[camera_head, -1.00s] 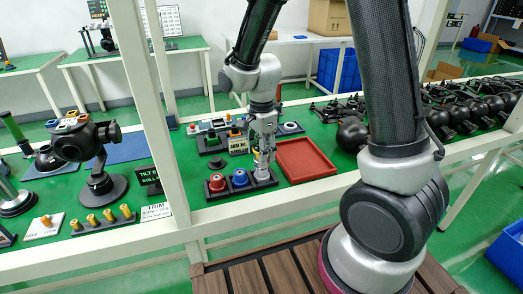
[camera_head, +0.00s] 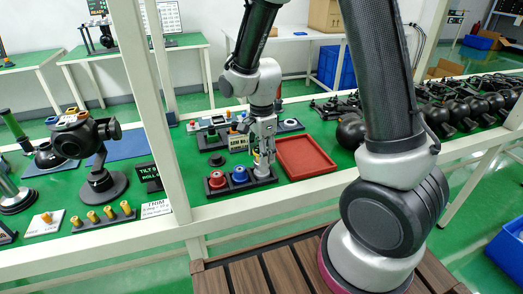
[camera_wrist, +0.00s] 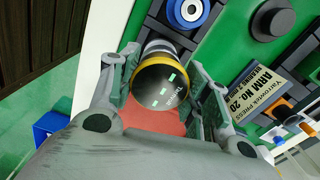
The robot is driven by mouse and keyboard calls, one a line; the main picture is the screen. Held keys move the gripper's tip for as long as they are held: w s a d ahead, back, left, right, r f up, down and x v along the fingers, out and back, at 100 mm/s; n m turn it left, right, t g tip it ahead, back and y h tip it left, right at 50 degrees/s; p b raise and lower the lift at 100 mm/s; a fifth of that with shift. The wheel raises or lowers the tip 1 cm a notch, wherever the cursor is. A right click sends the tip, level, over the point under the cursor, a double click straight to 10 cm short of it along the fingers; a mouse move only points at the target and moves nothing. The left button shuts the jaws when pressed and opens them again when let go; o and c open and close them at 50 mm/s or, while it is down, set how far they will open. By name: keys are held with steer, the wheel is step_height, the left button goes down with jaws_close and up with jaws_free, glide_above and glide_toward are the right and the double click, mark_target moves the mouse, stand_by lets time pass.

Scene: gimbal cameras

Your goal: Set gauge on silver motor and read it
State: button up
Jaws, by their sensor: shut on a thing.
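My gripper (camera_head: 262,155) is over the right end of a dark rack (camera_head: 228,190) on the green bench. In the wrist view my gripper (camera_wrist: 168,92) is shut on the gauge (camera_wrist: 160,85), a black round body with a yellow ring and green marks on its dark face. I cannot tell whether the gauge's base still touches the rack. A red piece (camera_head: 217,180) and a blue piece (camera_head: 240,176) stand in the rack to the left. A black gimbal (camera_head: 88,140) with coloured tops stands at far left. I cannot pick out the silver motor.
A red tray (camera_head: 304,172) lies just right of the rack. A label block (camera_head: 238,142) and other fixtures stand behind it. White frame posts (camera_head: 150,110) rise between the rack and the gimbal. Several black units line the right.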

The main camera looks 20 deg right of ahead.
steer(key=shift+f, duration=0.25)
steer(key=o, duration=1.2)
steer(key=shift+o, duration=0.2)
step_height(320, 180, up, 12)
